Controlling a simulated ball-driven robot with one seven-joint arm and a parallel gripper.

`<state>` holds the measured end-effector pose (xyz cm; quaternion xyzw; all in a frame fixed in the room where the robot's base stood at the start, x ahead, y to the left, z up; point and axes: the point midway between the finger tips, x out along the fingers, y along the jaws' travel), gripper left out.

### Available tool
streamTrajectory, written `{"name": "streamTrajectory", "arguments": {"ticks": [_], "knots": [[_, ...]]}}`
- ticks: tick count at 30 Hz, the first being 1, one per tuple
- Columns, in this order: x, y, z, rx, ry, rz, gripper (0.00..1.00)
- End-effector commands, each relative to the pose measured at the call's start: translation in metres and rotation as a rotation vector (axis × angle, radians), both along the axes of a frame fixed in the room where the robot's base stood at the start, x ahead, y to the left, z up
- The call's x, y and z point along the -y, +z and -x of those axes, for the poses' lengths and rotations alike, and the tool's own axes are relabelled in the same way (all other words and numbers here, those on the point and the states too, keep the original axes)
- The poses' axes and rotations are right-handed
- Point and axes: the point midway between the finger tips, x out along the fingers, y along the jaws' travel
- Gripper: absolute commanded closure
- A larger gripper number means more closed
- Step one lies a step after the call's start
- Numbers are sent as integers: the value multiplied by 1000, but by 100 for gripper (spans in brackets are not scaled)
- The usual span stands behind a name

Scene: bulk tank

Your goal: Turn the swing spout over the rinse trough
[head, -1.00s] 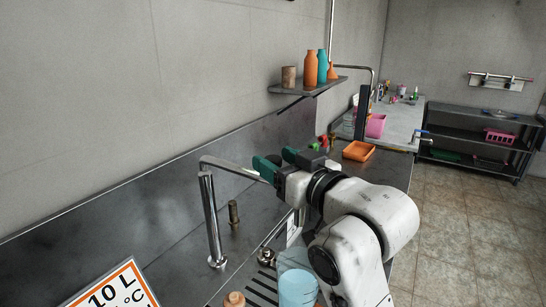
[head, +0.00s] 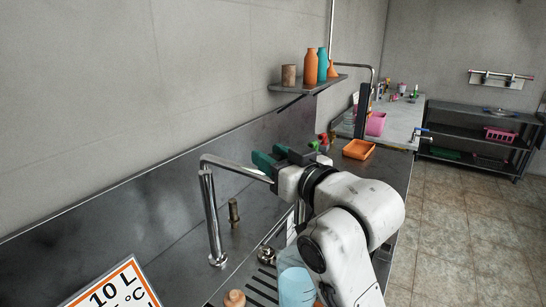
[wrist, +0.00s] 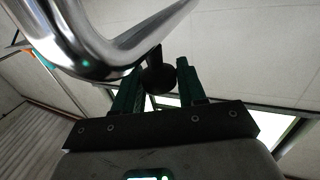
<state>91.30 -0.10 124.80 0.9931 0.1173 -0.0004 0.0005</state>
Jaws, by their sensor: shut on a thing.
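The swing spout is a chrome pipe (head: 212,215) standing on the metal counter at the wall, with its bent upper arm reaching right to my gripper. My gripper (head: 272,157) is at the outer end of that arm, its teal fingers pointing left toward the wall. In the wrist view the chrome spout (wrist: 95,55) curves across the top left, and a dark knob (wrist: 158,76) sits between the fingers of my gripper (wrist: 157,80). The gripper is shut on this knob. I cannot clearly pick out the rinse trough; my arm covers part of the counter.
A slotted drain grate (head: 262,286), a translucent blue beaker (head: 296,288) and a small brass post (head: 233,212) are near the spout. An orange tray (head: 358,150) lies farther along. A wall shelf (head: 325,82) holds bottles. The floor at right is clear.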

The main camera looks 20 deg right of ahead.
Motion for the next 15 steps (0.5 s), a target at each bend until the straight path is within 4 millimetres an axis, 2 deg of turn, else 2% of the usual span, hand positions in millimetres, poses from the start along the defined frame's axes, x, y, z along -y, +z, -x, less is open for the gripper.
{"name": "streamTrajectory", "arguments": {"ticks": [1, 4, 15], "knots": [[0, 0, 0, 0, 0, 0, 91], [0, 0, 0, 0, 0, 0, 100], [3, 0, -1, 0, 10, -1, 100]]}}
